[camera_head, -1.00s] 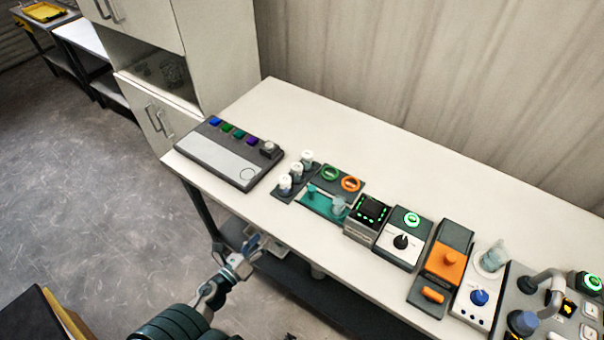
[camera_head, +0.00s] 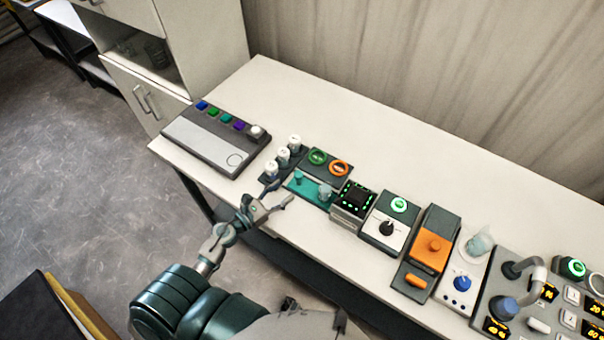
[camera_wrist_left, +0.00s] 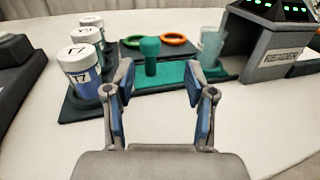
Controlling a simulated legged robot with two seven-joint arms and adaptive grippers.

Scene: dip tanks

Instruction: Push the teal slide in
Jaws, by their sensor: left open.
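The teal slide (camera_head: 309,190) is a flat teal plate with an upright knob near its left end. It lies on the bench in front of a dark panel with a green and an orange ring. In the left wrist view the slide (camera_wrist_left: 178,72) and its teal knob (camera_wrist_left: 150,56) show straight ahead, the knob seen between the fingers. My left gripper (camera_head: 281,193) is open and empty at the bench's front edge, just short of the slide. Its two fingers (camera_wrist_left: 159,95) are spread in the wrist view. My right gripper is not seen.
White-capped vials (camera_head: 283,156) stand in a dark rack left of the slide. A clear cup (camera_head: 325,191) stands at the slide's right end, beside a box with green lights (camera_head: 352,204). A grey panel with coloured buttons (camera_head: 205,150) lies farther left. The bench behind is clear.

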